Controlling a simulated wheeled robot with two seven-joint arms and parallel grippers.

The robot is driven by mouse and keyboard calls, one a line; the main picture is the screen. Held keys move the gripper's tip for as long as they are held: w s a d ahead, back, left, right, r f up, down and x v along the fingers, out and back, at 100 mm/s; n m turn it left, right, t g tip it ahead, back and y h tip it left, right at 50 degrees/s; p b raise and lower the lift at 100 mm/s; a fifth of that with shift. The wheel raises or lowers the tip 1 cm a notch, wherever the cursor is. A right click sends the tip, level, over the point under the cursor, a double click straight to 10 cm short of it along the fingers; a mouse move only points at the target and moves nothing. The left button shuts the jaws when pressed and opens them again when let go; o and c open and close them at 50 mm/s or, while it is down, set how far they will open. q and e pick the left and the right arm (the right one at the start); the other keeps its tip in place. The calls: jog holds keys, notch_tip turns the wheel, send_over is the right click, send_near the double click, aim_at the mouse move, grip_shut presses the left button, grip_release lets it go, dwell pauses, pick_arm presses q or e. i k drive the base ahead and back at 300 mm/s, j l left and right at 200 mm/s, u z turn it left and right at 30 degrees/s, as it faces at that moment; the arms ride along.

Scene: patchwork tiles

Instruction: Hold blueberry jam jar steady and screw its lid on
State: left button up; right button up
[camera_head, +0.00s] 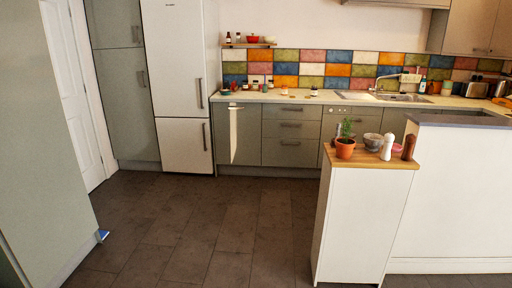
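Several small jars and bottles stand on the far counter (345,98), left of the sink. Among them are a dark jar (314,92) standing apart on the right and a jar (284,90) left of it. They are too small to tell which is the blueberry jam jar, and I cannot pick out its lid. Neither of my grippers is in view.
A fridge (179,70) stands left of the counter. A wood-topped cabinet (340,215) holds a potted plant (345,149), a bowl (373,142) and two mills. The tiled floor (200,215) before the counter is clear, with a partly open-looking cabinet front (234,135).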

aim_at(315, 90)
jog(key=i+u, duration=0.1)
jog(key=i, duration=0.75)
jog(key=i+u, duration=0.1)
jog(key=i, duration=0.75)
jog(key=i+l, duration=0.2)
jog(key=i, duration=0.65)
jog(key=i+z, duration=0.2)
jog(key=i, duration=1)
jog(key=i+j+z, duration=0.15)
jog(key=i, duration=1.1)
jog(key=i+l, duration=0.35)
jog(key=i, duration=0.15)
jog(key=i+l+u, duration=0.15)
jog(key=i+l, duration=0.15)
jog(key=i, duration=0.25)
